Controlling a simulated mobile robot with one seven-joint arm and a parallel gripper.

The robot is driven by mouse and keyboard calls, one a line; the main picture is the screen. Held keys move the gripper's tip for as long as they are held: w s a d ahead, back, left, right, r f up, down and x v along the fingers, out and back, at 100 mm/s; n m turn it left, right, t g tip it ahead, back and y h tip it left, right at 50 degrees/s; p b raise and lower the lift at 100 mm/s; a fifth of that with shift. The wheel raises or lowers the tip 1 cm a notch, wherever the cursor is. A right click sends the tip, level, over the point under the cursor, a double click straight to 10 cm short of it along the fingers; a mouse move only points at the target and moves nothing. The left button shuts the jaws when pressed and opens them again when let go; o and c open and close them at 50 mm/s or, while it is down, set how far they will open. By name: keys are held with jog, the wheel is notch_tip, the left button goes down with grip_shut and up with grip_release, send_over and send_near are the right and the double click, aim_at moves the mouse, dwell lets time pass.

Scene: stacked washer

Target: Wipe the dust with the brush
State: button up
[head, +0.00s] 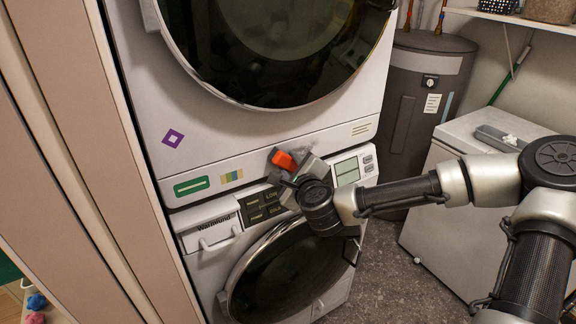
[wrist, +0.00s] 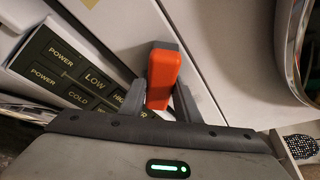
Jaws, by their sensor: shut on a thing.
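The brush shows as an orange block (head: 284,159) with a grey end, in front of the stacked washer's (head: 240,135) middle, where the upper unit meets the lower control panel. My gripper (head: 293,170) is shut on it. In the wrist view the orange brush (wrist: 161,78) stands up between the two grey fingers of my gripper (wrist: 160,97), its grey end close to the white washer front. I cannot tell whether it touches the surface. I cannot clearly make out the dust; a faint grey patch beside the brush in the head view may be dust or part of the brush.
The control panel with labelled buttons (wrist: 75,75) is left of the brush in the wrist view. The round upper door (head: 275,45) and lower door (head: 285,270) lie above and below. A grey cylindrical tank (head: 400,100) and a white chest (head: 440,220) stand to the right.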

aim_at(318, 146)
jog(key=shift+w+d, duration=1.25)
jog(key=shift+d, duration=0.55)
jog(key=shift+w+d, duration=1.2)
jog(key=shift+d, duration=0.6)
jog(key=shift+w+d, duration=1.25)
jog(key=shift+d, duration=0.55)
jog(key=shift+a+r, duration=0.1)
jog(key=shift+a, duration=0.05)
